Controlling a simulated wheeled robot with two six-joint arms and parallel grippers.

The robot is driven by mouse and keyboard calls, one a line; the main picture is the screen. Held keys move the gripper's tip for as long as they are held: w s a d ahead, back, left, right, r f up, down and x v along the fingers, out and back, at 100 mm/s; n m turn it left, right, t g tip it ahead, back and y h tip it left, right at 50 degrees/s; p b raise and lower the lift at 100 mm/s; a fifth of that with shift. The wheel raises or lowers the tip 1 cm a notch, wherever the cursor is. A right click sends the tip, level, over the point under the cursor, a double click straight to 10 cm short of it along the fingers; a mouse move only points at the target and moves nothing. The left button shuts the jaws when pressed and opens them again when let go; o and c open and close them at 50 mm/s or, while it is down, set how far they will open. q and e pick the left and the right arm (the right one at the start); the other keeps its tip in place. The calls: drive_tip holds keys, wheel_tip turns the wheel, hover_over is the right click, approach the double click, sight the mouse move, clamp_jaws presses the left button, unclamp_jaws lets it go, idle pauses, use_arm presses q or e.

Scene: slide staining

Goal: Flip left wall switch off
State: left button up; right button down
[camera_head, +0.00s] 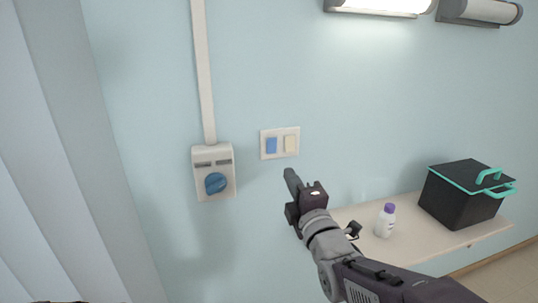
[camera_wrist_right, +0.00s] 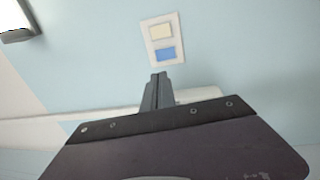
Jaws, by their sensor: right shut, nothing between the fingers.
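The wall switch plate (camera_head: 279,155) is white and fixed to the pale blue wall, with a blue rocker (camera_head: 271,146) on its left and a cream rocker (camera_head: 290,144) on its right. My right gripper (camera_head: 288,172) is shut and empty, just below the plate in the head view, and does not cover it. In the right wrist view the shut fingers (camera_wrist_right: 160,76) point at the plate (camera_wrist_right: 146,36), with the blue rocker (camera_wrist_right: 165,54) nearest their tips and the cream rocker (camera_wrist_right: 160,32) beyond. Whether they touch the wall cannot be told. My left gripper is not in view.
A grey box with a blue knob (camera_head: 215,183) hangs left of the plate, under a vertical conduit (camera_head: 203,75). A shelf (camera_head: 418,244) at the right holds a white bottle with a purple cap (camera_head: 386,221) and a black box with teal handles (camera_head: 461,196). Wall lamps (camera_head: 380,7) are above.

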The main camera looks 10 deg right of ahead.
drive_tip(key=p, duration=0.3)
approach(272, 142)
drive_tip(key=w, duration=0.6)
drive_tip(key=shift+w+r, duration=0.4)
